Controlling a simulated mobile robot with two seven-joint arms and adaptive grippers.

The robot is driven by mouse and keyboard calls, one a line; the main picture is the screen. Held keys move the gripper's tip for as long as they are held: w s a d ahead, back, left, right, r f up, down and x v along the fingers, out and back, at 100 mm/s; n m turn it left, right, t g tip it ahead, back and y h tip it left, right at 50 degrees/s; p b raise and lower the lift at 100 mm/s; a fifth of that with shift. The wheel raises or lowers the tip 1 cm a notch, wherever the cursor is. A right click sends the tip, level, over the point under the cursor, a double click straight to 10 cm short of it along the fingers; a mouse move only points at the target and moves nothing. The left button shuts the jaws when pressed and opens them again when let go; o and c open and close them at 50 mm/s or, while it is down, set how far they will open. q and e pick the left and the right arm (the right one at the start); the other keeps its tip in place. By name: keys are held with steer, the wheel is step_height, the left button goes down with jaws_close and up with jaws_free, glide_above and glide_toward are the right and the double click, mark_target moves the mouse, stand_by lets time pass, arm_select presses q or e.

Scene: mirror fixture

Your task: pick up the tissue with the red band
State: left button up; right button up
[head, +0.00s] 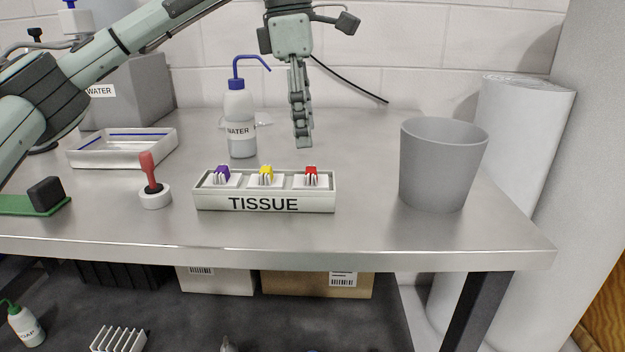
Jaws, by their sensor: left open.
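The tissue with the red band (312,181) sits in the right compartment of the white tray labelled TISSUE (318,204). A tissue with a yellow band (266,178) is in the middle compartment and one with a purple band (222,178) in the left. My left gripper (304,143) is open and empty, pointing down, above and slightly behind the red-banded tissue, apart from it. Its fingers are seen edge-on, one behind the other. My right gripper is not in view.
A white WATER bottle with a blue spout (239,120) stands left of my gripper. A grey bin (442,165) stands to the right. A red-handled stamp (152,182) and a white tray with a blue line (125,147) are to the left. The metal table (365,215) is clear between tray and bin.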

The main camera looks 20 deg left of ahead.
mark_target(310, 170)
arm_select(q)
steer(key=f, duration=0.4)
steer(key=d+f, duration=0.1)
steer(key=f, duration=0.1)
steer(key=shift+s+f, duration=0.15)
steer(key=shift+f, duration=0.2)
steer(key=c, duration=0.8)
